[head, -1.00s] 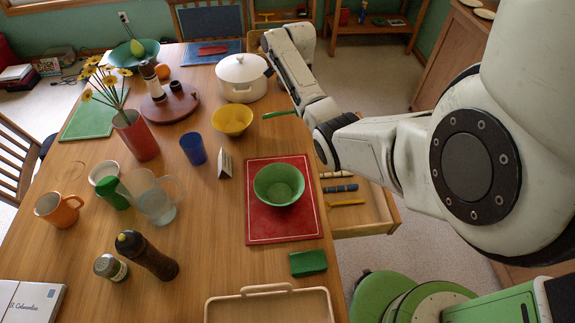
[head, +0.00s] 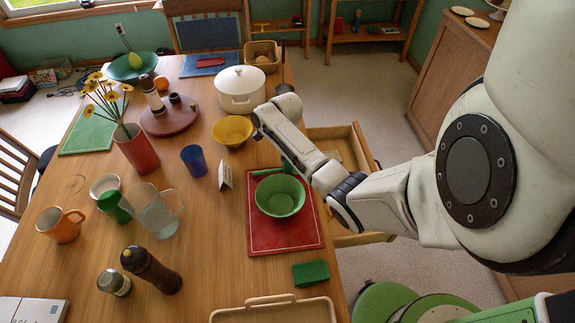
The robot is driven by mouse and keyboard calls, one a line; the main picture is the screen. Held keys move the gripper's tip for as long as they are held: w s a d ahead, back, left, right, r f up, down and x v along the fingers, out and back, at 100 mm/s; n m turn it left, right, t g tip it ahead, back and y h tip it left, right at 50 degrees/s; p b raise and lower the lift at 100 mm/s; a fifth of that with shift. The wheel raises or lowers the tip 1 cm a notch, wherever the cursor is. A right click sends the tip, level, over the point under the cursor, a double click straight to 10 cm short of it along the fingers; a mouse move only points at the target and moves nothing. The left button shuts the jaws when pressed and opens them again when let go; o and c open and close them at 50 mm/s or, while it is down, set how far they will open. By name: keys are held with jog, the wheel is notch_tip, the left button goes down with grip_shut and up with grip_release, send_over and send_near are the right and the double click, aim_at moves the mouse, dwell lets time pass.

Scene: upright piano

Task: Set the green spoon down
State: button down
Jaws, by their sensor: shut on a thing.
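The green spoon (head: 267,172) is held just above the far part of the red placemat (head: 285,240), behind the green bowl (head: 280,195). I cannot tell whether it touches the mat. My gripper (head: 288,166) is shut on the spoon's right end and is mostly hidden by my own forearm. The green bowl sits upright on the red placemat.
A yellow bowl (head: 232,131), a folded white card (head: 225,175) and a blue cup (head: 194,161) stand to the left. A white pot (head: 240,90) is behind. A green block (head: 310,273) lies in front. An open drawer (head: 360,150) juts out at right.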

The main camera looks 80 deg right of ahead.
jog(key=shift+f, duration=0.4)
jog(key=c, duration=1.2)
grip_release()
jog(key=shift+f, duration=0.1)
